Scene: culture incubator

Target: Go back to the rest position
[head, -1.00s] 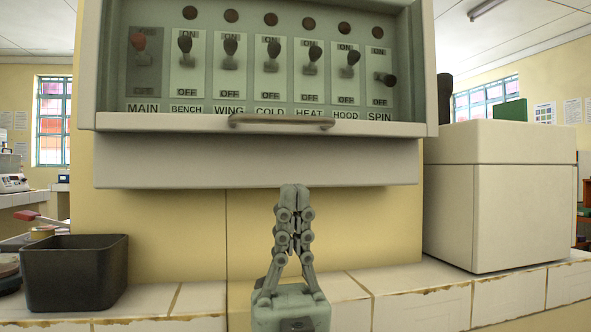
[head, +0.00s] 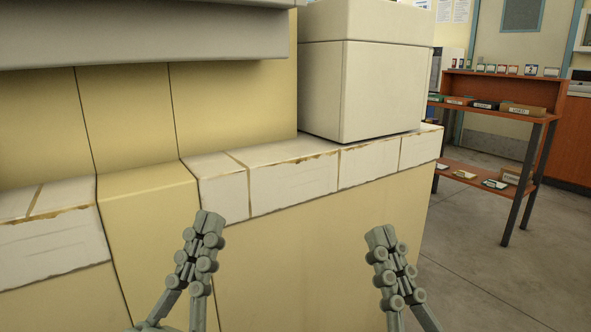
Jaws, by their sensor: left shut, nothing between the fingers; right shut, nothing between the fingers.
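My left gripper (head: 209,222) is grey-green and shows at the lower middle of the head view, in front of the yellow and tiled counter front. Its fingers are together and hold nothing. My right gripper (head: 380,236) shows to the right of it, also with its fingers together and empty. Both point upward in the picture, apart from each other. Neither appears to hold or touch anything.
A tiled ledge (head: 290,165) runs along the yellow wall. A large cream box (head: 366,90) stands on it. The grey switch panel's underside (head: 140,40) is at upper left. An orange-brown shelf unit (head: 505,90) stands at right on open grey floor (head: 470,270).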

